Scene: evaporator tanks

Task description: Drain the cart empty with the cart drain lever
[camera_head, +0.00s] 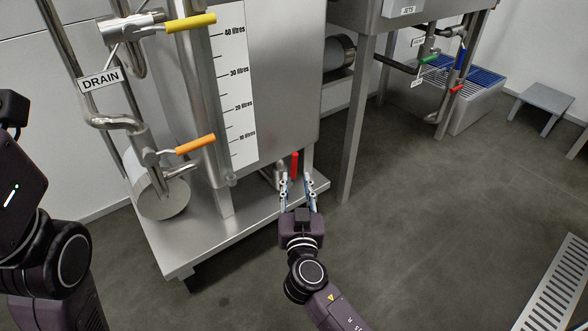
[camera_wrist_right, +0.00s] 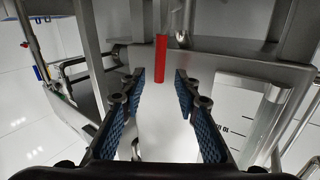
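A red lever handle (camera_head: 295,165) stands upright low at the right side of the steel tank cart (camera_head: 268,80), by a small metal valve (camera_head: 272,177). My right gripper (camera_head: 297,179) is open just in front of it, with one finger on each side of the handle's line. In the right wrist view the red handle (camera_wrist_right: 161,58) shows near the gap between the two blue-padded fingertips (camera_wrist_right: 161,76), with no contact visible. My left gripper is out of view; only my left arm shows at the left edge.
A DRAIN sign (camera_head: 100,80) hangs on pipes at the left, near a yellow handle (camera_head: 190,22) and an orange handle (camera_head: 195,144). A steel table leg (camera_head: 355,130) stands right of the cart. The floor at right is open, with a grate (camera_head: 556,290) and a low stool (camera_head: 543,98).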

